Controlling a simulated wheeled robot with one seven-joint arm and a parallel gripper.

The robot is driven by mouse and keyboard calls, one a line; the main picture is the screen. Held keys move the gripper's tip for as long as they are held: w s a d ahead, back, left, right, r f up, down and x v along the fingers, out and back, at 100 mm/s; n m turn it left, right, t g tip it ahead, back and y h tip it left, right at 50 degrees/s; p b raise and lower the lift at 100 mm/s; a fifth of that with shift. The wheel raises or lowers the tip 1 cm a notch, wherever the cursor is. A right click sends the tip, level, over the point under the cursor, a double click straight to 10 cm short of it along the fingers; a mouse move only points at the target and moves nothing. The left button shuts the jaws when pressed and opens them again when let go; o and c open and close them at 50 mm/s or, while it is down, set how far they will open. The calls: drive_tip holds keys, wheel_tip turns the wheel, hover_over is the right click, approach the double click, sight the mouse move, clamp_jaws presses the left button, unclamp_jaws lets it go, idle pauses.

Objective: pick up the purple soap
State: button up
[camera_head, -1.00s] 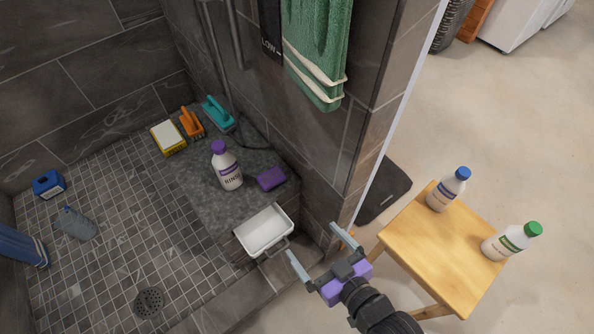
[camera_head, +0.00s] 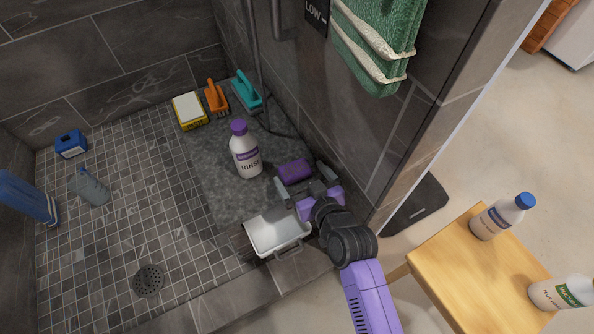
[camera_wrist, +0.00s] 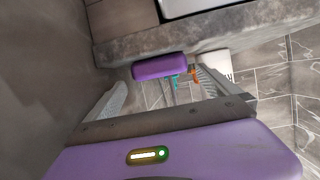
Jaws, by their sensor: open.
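The purple soap (camera_head: 295,170) is a small rounded block lying on the grey stone ledge, close to the dark tiled wall. In the wrist view the soap (camera_wrist: 160,67) appears ahead, between the two fingers and apart from them. My gripper (camera_head: 306,180) is open and empty, its fingers spread on the near side of the soap. It also shows in the wrist view (camera_wrist: 160,92). I cannot tell whether a finger touches the soap.
A white rinse bottle (camera_head: 246,152) with a purple cap stands left of the soap. A white tray (camera_head: 277,236) sits below my gripper. Orange (camera_head: 216,98) and teal (camera_head: 247,95) brushes and a yellow box (camera_head: 189,111) lie farther back. A wooden stool (camera_head: 470,262) is at right.

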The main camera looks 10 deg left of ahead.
sight(296, 171)
drive_tip(key=b+x, duration=0.1)
drive_tip(key=x, duration=0.3)
drive_tip(key=shift+a, duration=0.1)
drive_tip(key=shift+c, duration=0.4)
drive_tip(key=c, duration=1.4)
